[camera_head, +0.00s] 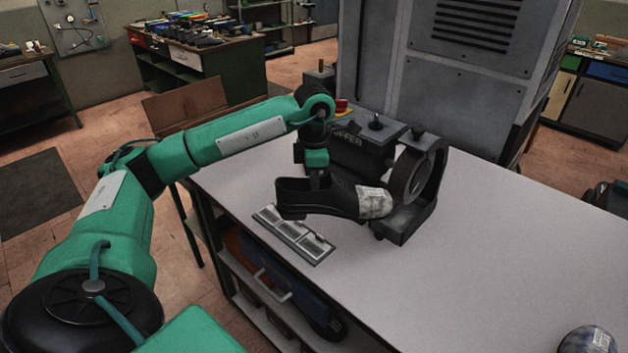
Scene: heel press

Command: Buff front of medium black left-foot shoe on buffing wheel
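A black shoe (335,198) with a pale grey, scuffed-looking toe is held above the table, its toe pointing right. My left gripper (317,178) reaches down into the shoe's opening; its fingers are mostly hidden there, and it appears shut on the shoe. The buffing wheel (407,176) stands just right of the toe, in its dark housing on the buffer machine (362,150). The toe is close to the wheel; I cannot tell whether they touch. My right gripper is not in view.
A grey plate with pale panels (295,234) lies at the table's left edge. A rounded dark and pale object (588,340) shows at the bottom right. A tall grey cabinet (460,60) stands behind the buffer.

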